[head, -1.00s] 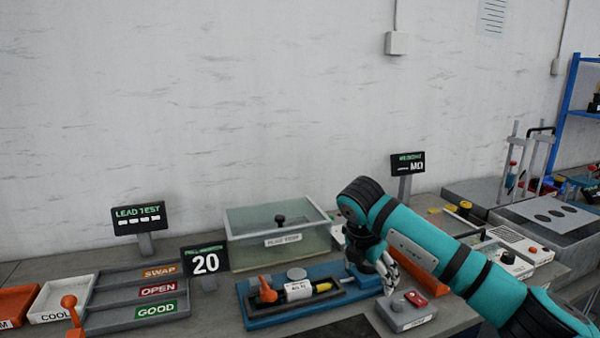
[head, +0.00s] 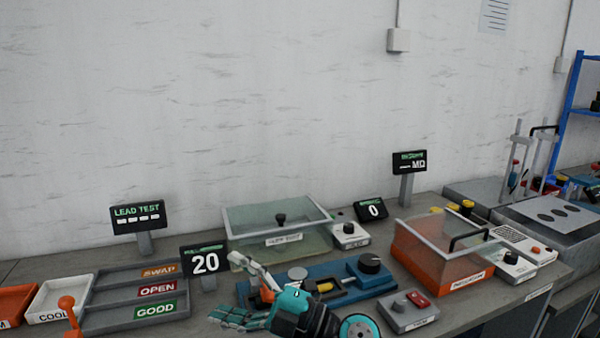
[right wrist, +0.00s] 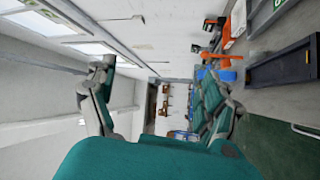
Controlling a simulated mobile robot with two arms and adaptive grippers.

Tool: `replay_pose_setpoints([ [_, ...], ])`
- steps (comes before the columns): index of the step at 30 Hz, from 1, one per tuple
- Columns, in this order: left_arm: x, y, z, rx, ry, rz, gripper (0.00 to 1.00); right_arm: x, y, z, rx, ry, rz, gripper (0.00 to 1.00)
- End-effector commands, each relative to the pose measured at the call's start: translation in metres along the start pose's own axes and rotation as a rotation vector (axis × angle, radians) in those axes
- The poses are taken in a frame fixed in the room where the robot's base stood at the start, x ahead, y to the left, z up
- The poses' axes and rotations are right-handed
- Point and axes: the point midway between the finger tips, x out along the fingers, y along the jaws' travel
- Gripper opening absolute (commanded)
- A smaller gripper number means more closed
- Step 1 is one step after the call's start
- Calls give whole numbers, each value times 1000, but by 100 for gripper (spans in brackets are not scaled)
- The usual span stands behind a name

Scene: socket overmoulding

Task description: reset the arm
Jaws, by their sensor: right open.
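My right gripper (head: 228,288) is at the bottom centre of the head view, with its wrist in teal and black. Its fingers are spread and nothing shows between them. One pale finger points up in front of the blue fixture (head: 330,276), and the teal ones reach left toward the sorting tray (head: 120,322). In the right wrist view the gripper (right wrist: 157,70) also shows open and empty, its two fingers wide apart. The gripper hides the left part of the blue fixture. My left gripper is not in view.
A glass-walled tank (head: 278,238) stands behind the fixture. An orange-based clear box (head: 440,262) is to the right. A grey button box (head: 408,312) sits near the front edge. A display reading 20 (head: 205,262) stands behind the gripper.

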Motion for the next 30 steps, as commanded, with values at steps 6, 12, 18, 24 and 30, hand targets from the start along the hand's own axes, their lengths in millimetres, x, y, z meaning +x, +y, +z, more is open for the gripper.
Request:
replay_pose_setpoints([
  [6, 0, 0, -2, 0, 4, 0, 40, -120, 45, 61, 364, -471, 622, 84],
  [12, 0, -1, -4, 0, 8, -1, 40, -248, -24, 102, 682, -991, 778, 84],
  [18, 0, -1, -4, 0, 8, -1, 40, -347, -130, 76, 989, -1442, 670, 84],
  [24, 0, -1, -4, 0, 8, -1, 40, -394, -196, 26, 1192, -1684, 482, 84],
  [30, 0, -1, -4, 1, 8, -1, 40, -419, -235, -22, 1332, -1818, 307, 84],
])
